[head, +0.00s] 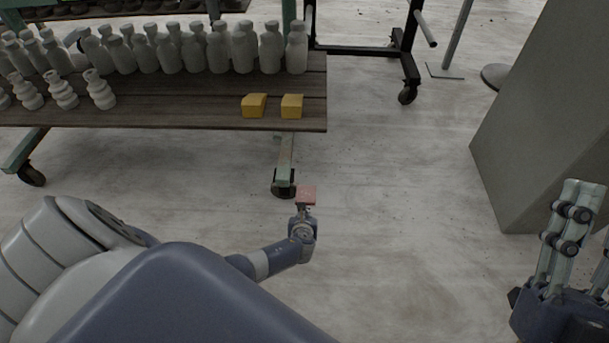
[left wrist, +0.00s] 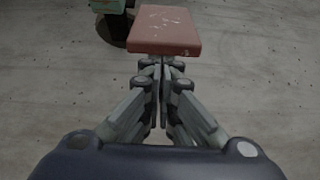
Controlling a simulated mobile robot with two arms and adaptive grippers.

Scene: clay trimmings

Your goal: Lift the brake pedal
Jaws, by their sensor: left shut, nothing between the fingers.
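The brake pedal is a flat red pad (head: 306,192) at the caster wheel of the cart's near leg, in the middle of the head view. It also shows large at the top of the left wrist view (left wrist: 165,32), with a worn top face. My left gripper (head: 304,209) is shut and empty, its fingertips at the pad's near edge. In the left wrist view the fingertips (left wrist: 163,64) are together just below that edge; whether they touch it is unclear. My right gripper (head: 598,212) is open and empty at the right edge, partly cut off.
The wooden cart shelf (head: 200,112) stands behind the pedal with several grey bottles and two yellow blocks (head: 254,105). The caster wheel (head: 283,184) is beside the pedal. A grey block-like pillar (head: 545,130) stands at right. The floor between is clear.

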